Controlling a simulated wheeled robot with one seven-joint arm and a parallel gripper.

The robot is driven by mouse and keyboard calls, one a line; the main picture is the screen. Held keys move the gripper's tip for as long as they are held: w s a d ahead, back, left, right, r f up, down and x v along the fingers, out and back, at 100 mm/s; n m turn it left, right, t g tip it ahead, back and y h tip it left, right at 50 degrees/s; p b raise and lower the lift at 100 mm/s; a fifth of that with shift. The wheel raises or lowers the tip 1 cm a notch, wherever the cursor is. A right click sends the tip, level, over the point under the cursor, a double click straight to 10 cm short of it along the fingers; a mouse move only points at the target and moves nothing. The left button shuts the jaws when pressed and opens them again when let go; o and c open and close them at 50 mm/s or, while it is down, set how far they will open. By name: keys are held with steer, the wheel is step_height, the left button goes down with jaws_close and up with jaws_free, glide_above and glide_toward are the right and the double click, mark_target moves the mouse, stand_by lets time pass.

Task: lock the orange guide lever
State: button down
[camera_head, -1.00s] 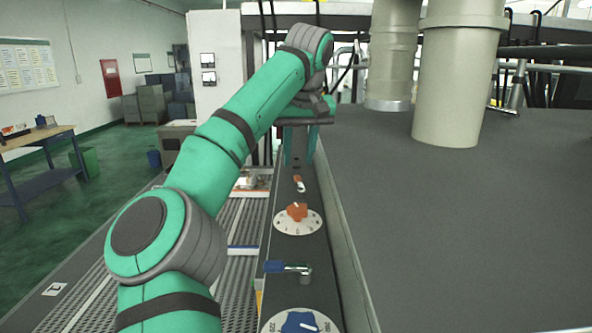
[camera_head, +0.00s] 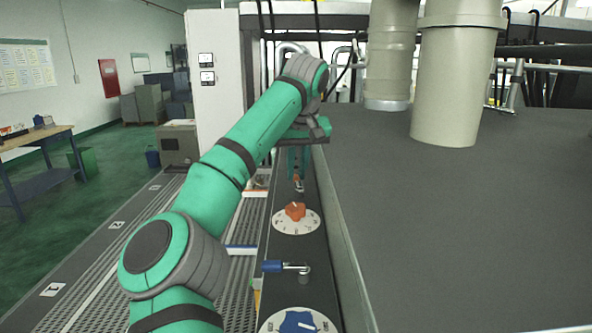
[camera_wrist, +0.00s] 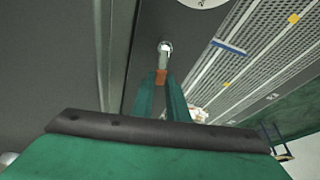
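The orange guide lever (camera_head: 298,187) is a small lever with a metal pivot on the dark narrow rail, beyond the orange dial. My gripper (camera_head: 298,170) points down onto the lever from above.
On the same rail, nearer me, are an orange-knobbed dial (camera_head: 283,224), a blue-handled lever (camera_head: 272,266) and a blue-knobbed dial (camera_head: 299,321). A wide dark machine top (camera_head: 450,230) with thick pipes (camera_head: 455,85) lies to the right. A slatted conveyor (camera_head: 235,215) runs along the left.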

steer(key=shift+a+n, duration=0.1)
steer(key=shift+n, duration=0.2)
steer(key=n, duration=0.1)
steer(key=a+n+y, duration=0.1)
steer(key=n, duration=0.1)
steer(key=n+g+y, duration=0.1)
steer(key=shift+s+a+n, duration=0.2)
steer(key=shift+s+n, duration=0.1)
steer(key=shift+s, duration=0.05)
steer(key=n, duration=0.2)
steer(key=s+a+n+g+y, duration=0.1)
steer(key=n, duration=0.1)
steer(key=shift+n, duration=0.3)
steer(key=n+g, duration=0.1)
steer(key=n, duration=0.1)
steer(key=s+n, duration=0.1)
steer(key=n, duration=0.1)
steer(key=s+n+g, duration=0.1)
steer(key=n, duration=0.1)
steer(key=shift+a+g+y, duration=0.25)
steer(key=shift+g+y, duration=0.05)
steer(key=shift+s, duration=0.1)
steer(key=c, duration=1.7)
jaws_free()
